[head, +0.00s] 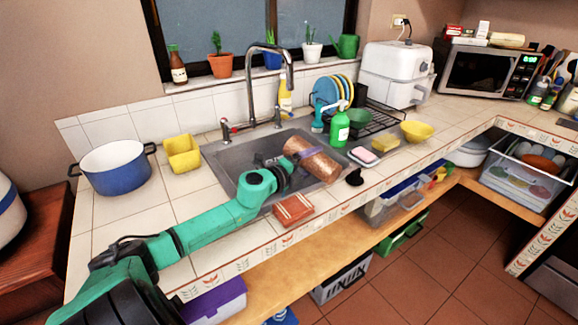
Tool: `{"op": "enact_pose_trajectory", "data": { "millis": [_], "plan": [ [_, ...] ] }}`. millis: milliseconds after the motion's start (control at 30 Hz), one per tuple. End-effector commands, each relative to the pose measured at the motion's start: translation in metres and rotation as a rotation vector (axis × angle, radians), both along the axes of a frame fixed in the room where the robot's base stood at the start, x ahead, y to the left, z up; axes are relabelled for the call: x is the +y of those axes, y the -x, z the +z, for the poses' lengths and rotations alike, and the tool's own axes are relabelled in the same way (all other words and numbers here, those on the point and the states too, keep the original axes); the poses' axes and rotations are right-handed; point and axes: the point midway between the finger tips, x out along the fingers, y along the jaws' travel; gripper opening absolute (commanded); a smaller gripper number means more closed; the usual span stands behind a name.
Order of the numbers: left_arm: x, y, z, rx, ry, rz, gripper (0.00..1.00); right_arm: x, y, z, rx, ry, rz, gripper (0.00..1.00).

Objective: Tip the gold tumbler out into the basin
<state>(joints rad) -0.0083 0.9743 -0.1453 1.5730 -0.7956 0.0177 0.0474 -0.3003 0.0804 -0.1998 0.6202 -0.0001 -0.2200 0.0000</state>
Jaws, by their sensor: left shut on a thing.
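The gold tumbler (314,161) is a copper-coloured cylinder held over the basin (233,165), a grey metal sink set in the tiled counter. The tumbler lies tilted well over on its side, with one end toward the lower right. My left gripper (291,164) comes in from the left and is shut on the tumbler. The inside of the tumbler and any contents cannot be made out. My right gripper is not in view.
A tall faucet (268,75) stands behind the basin. A folded reddish cloth (292,210) lies at the front edge. A green soap bottle (340,126) and sponges (362,155) are to the right. A blue pot (113,167) and yellow container (182,153) stand left.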

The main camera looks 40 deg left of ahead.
Motion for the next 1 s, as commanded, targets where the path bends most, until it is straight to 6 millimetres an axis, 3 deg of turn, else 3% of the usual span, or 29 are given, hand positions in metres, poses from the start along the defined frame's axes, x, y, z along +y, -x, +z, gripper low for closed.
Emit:
{"op": "enact_pose_trajectory", "data": {
  "millis": [1000],
  "plan": [
    [0.0047,-0.0009,0.0039,0.011,0.123,0.001,0.0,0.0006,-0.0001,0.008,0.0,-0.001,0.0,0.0]
  ]
}}
